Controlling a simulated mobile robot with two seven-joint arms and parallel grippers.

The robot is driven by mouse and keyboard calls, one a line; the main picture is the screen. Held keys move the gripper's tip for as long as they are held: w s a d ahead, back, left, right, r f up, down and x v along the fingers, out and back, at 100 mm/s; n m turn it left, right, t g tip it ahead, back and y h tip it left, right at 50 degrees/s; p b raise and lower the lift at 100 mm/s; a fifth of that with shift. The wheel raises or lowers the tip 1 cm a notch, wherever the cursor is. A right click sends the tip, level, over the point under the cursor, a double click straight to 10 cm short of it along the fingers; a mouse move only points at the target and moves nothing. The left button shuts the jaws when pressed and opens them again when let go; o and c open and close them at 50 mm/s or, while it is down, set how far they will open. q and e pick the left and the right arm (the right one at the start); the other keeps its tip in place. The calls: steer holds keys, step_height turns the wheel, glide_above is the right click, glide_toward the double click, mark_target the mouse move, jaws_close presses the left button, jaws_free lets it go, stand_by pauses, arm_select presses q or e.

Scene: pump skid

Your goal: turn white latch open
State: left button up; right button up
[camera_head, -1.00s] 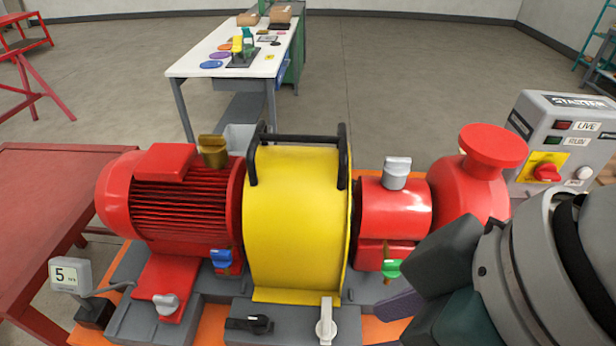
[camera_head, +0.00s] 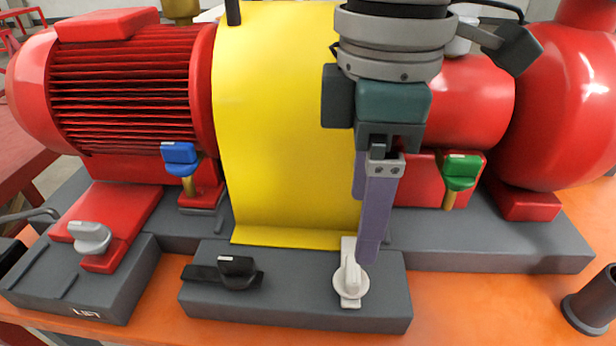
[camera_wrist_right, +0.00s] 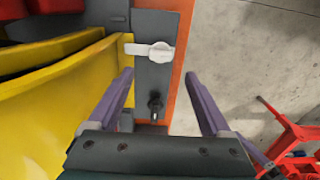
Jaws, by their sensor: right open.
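The white latch (camera_head: 350,281) sits on the front grey block (camera_head: 300,309), at its right end. Its handle points away from me, towards the yellow guard (camera_head: 280,120). My right gripper (camera_head: 365,230) points down just above and behind the latch. Its purple fingers are apart and empty. In the right wrist view the latch (camera_wrist_right: 152,51) shows beyond the fingertips, roughly between the two fingers (camera_wrist_right: 159,78), with no clear contact. One finger covers part of the latch's surroundings in the head view. My left gripper is not in view.
A black latch (camera_head: 236,272) sits left on the same block. A grey latch (camera_head: 90,237) is farther left. A blue-handled valve (camera_head: 180,155) and a green-handled valve (camera_head: 461,170) stand behind. A dark cup-like part (camera_head: 592,302) is at right on the orange base.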

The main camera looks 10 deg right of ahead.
mark_target(354, 268)
step_height(354, 268, down, 9)
steer(key=shift+r+b, duration=0.1)
steer(key=shift+b, duration=0.4)
jaws_close()
stand_by(0.4)
steer(key=shift+r, duration=0.1)
